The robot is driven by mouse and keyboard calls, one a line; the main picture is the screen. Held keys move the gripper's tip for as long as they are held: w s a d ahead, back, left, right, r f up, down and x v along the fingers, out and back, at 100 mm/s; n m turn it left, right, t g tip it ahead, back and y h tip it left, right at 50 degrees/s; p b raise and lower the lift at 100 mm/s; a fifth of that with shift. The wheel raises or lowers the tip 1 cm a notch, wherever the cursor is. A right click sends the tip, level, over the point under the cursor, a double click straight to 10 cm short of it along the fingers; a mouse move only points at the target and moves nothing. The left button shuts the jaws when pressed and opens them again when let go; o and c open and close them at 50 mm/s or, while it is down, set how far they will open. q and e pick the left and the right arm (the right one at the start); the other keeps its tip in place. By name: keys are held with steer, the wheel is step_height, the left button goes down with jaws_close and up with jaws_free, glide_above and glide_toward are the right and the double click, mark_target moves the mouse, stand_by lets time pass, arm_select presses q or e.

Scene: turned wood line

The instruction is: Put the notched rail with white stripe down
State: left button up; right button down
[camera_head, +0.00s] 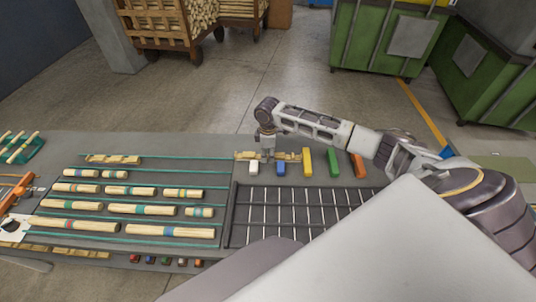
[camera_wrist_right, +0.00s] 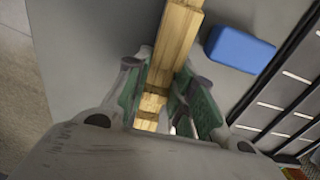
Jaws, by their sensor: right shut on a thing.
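My right gripper (camera_head: 267,154) is at the far side of the grey table. It is shut on a pale wooden notched rail (camera_head: 290,156), which sticks out on both sides of the fingers. In the right wrist view the rail (camera_wrist_right: 176,45) runs lengthwise between the green-padded fingers (camera_wrist_right: 160,100). I cannot make out a white stripe on it, and I cannot tell whether it touches the table. A similar notched rail (camera_head: 112,159) lies at the far left of the table. My left gripper is not in view.
White (camera_head: 254,168), blue (camera_head: 281,169), yellow (camera_head: 307,162), green (camera_head: 333,162) and orange (camera_head: 358,166) blocks stand close by; the blue block (camera_wrist_right: 240,50) is beside the rail. A dark slatted rack (camera_head: 233,215) lies nearer. Striped dowels (camera_head: 140,209) lie in rows on the left.

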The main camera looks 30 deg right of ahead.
mark_target(268, 156)
steer(key=c, duration=1.2)
jaws_free()
step_height(268, 156, up, 12)
steer(key=shift+r, duration=0.1)
